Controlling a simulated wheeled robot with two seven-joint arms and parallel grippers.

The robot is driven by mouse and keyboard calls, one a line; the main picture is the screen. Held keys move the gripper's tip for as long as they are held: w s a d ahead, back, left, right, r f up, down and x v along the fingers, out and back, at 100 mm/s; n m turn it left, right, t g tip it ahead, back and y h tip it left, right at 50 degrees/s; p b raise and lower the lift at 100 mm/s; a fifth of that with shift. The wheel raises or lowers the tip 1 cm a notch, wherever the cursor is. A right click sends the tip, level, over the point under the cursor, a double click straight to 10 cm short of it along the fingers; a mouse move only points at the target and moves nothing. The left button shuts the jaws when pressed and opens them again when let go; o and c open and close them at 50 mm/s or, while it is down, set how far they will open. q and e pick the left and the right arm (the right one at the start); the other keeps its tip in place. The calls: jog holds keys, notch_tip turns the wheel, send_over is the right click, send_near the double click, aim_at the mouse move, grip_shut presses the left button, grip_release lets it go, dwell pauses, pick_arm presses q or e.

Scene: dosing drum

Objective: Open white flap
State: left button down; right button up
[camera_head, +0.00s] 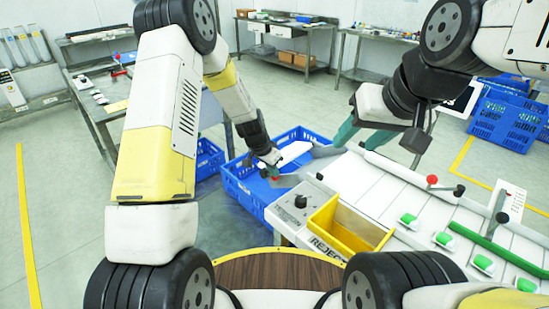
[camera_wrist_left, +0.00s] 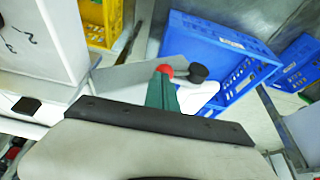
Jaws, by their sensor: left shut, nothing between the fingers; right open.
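A white panel (camera_head: 294,152), which looks like the white flap, shows over the blue crate (camera_head: 246,192) at the end of the sloping white machine. The left wrist view also shows a white piece (camera_wrist_left: 198,97) beside the finger. My left gripper (camera_head: 268,168) is shut and empty, close to a red knob (camera_head: 275,179). In the left wrist view the red knob (camera_wrist_left: 165,70) and a black knob (camera_wrist_left: 198,73) are just past the teal fingertip; I cannot tell whether they touch. My right gripper (camera_head: 382,136) is open and empty above the white lanes.
A yellow bin (camera_head: 345,227) marked REJECT and a control box with a black knob (camera_head: 300,201) sit beside the lanes. Another red-knobbed lever (camera_head: 432,180) stands on the right, near green-and-white items (camera_head: 409,220). A grey plate (camera_wrist_left: 140,76) lies near the crate.

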pick_arm(q)
jog(key=s+a+r+n, duration=0.1)
jog(key=s+a+r, duration=0.15)
jog(key=r, duration=0.45)
jog(key=s+a+r, duration=0.1)
jog(key=s+r, duration=0.3)
jog(key=r, duration=0.3)
jog(key=s+a+r+n, duration=0.1)
jog(key=s+r, duration=0.2)
jog(key=r, duration=0.4)
jog(key=s+a+r+n+t, duration=0.1)
jog(key=s+a+r+n, duration=0.1)
jog(key=s+r, duration=0.2)
jog(key=s+a+r+n+t, duration=0.1)
jog(key=s+a+r+n, duration=0.1)
jog(key=s, duration=0.8)
jog(key=s+a+r+n+t, duration=0.1)
jog(key=s+a+r+n, duration=0.1)
jog(key=s+a+r, duration=0.2)
jog(key=s+r, duration=0.2)
jog(key=s, duration=0.1)
jog(key=shift+s+a+y, duration=0.2)
jog(key=shift+s+y, duration=0.05)
jog(key=shift+y, duration=0.15)
